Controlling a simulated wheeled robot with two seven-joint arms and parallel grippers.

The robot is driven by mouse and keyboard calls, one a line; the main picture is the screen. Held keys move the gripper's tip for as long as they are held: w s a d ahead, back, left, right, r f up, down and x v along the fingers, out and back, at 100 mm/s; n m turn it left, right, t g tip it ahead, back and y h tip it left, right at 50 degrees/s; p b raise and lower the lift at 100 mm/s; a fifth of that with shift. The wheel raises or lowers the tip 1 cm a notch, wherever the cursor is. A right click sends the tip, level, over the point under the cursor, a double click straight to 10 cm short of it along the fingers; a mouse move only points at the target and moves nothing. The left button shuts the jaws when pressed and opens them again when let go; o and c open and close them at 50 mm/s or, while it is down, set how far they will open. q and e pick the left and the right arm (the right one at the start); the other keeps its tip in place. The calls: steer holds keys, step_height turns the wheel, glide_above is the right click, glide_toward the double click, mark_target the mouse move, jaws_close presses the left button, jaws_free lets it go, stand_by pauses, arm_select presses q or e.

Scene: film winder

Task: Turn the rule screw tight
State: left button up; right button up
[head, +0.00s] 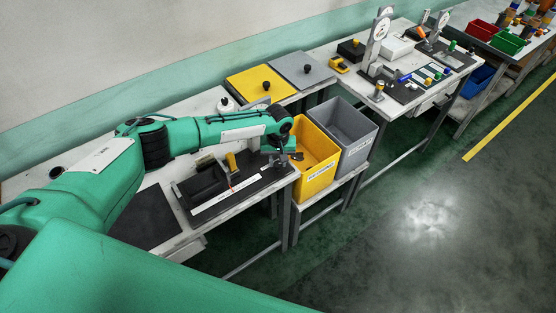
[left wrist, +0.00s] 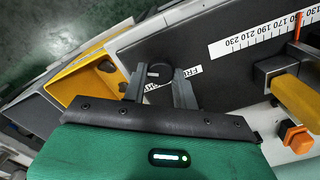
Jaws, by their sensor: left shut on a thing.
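My left gripper (left wrist: 159,74) is shut on a dark round knob (left wrist: 158,71), which I take to be the rule screw, near the end of the dark board (left wrist: 140,50). The knob sits between the two grey fingers. In the head view the left gripper (head: 281,147) is over the right end of the board, and hides the knob. The white rule (left wrist: 262,36) with printed numbers lies on the board, with an orange pointer (left wrist: 298,28) across it. It also shows in the head view (head: 226,195). I cannot tell how tight the screw is. My right gripper is not in view.
A yellow bin (head: 322,178) and a grey bin (head: 357,150) stand right of the board. A yellow block (left wrist: 298,98) and an orange knob (left wrist: 296,136) are close by the gripper. Yellow (head: 258,82) and grey (head: 301,68) panels lie behind.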

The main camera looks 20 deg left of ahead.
arm_select(q)
steer(key=shift+m, duration=0.4)
steer(key=m, duration=0.6)
steer(key=shift+d+m, duration=0.1)
steer(key=shift+m, duration=0.2)
steer(key=m+b, duration=0.1)
steer(key=m, duration=1)
steer(key=shift+s+m+b, duration=0.1)
steer(key=shift+m+b, duration=0.3)
steer(key=m, duration=0.4)
steer(key=shift+m+b, duration=0.3)
steer(key=shift+b, duration=0.05)
steer(key=o, duration=1)
steer(key=shift+c, duration=0.2)
